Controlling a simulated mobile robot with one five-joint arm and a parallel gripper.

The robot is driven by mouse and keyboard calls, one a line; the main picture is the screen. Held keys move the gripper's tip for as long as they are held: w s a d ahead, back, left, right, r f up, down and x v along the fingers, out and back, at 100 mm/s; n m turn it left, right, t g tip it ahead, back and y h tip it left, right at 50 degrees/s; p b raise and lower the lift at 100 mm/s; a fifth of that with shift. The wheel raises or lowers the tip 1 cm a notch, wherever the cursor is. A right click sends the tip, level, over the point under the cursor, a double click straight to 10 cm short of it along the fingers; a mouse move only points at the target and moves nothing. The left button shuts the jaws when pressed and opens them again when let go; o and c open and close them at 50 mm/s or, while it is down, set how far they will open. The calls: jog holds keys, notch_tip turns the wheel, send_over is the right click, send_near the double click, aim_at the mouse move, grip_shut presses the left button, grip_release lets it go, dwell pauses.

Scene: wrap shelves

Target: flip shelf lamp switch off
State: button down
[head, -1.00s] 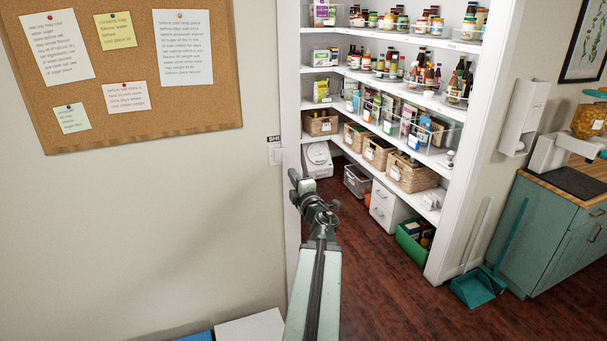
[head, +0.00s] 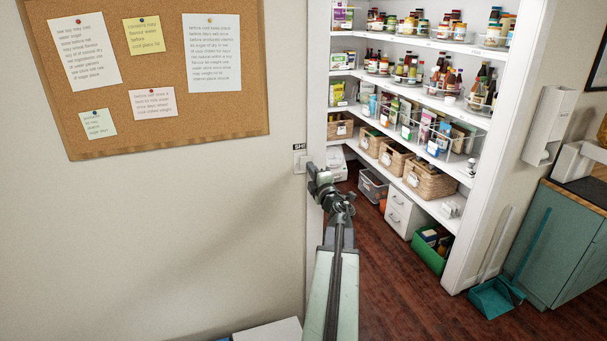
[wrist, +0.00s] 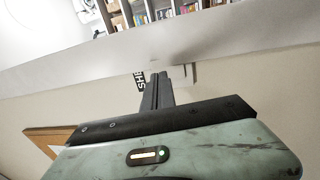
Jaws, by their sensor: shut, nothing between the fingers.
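A white light switch (head: 300,162) is on the beige wall, just left of the pantry opening, under a small dark label starting "SH" (head: 299,147). My gripper (head: 311,168) is shut and empty, its tip close beside the switch's right edge. I cannot tell whether it touches. In the wrist view my gripper (wrist: 156,80) points at the wall, the label (wrist: 139,80) shows just left of the fingers, and part of the white switch plate (wrist: 184,74) shows behind and right of them. The position of the rocker is too small to tell.
Pantry shelves (head: 437,100) with jars, bottles and baskets (head: 430,180) stand right of the switch, behind the white door frame. A corkboard (head: 152,110) with notes hangs upper left. A white box (head: 270,331) sits low at the bottom edge. The wall below the switch is clear.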

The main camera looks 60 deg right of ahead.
jog(key=shift+w+d+r, duration=0.15)
jog(key=shift+w+d, duration=0.2)
jog(key=shift+d, duration=0.25)
jog(key=shift+w+d, duration=0.25)
jog(key=shift+w, duration=0.2)
jog(key=shift+r, duration=0.1)
